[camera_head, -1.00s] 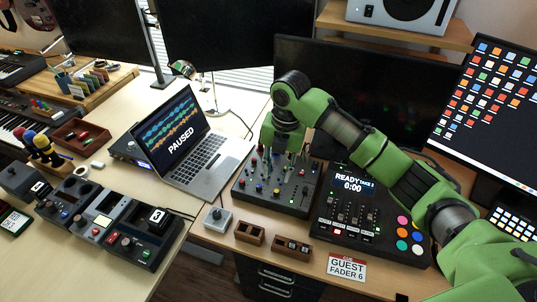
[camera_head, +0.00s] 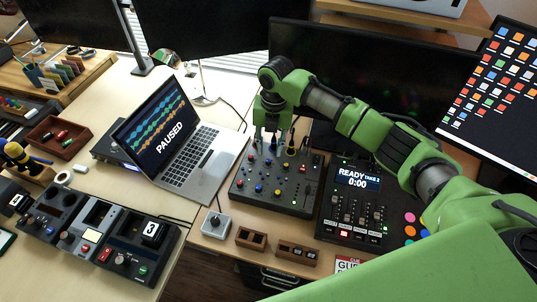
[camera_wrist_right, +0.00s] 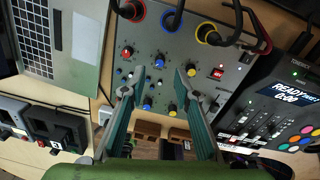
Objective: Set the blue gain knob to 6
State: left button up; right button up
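The grey mixer (camera_head: 240,196) lies on the desk beside the laptop. Its top row in the right wrist view has a red knob (camera_wrist_right: 127,52), a blue knob (camera_wrist_right: 160,61) and a yellow knob (camera_wrist_right: 191,70). More small blue knobs (camera_wrist_right: 148,102) sit lower on the panel. Which blue knob is gain, and any scale marks, are too small to read. My right gripper (camera_head: 271,140) points down over the mixer's rear part. In the wrist view its fingers (camera_wrist_right: 160,72) are apart, with the blue top-row knob between them and nothing visibly held. My left gripper is out of view.
Black cables (camera_wrist_right: 174,16) plug in just behind the top-row knobs. The laptop (camera_head: 190,155) reading PAUSED is left of the mixer; the fader console (camera_head: 352,207) is right. A small grey knob box (camera_head: 216,224) and wooden trays (camera_head: 251,238) stand in front.

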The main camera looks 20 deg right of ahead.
aim_at(269, 161)
notch_tip(269, 161, down, 5)
jog(key=shift+a+r, duration=0.1)
jog(key=shift+r, duration=0.05)
jog(key=shift+w+f, duration=0.1)
jog(key=shift+f, duration=0.2)
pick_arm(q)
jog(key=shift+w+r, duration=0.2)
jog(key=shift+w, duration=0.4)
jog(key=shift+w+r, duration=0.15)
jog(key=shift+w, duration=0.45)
pick_arm(e)
grip_shut()
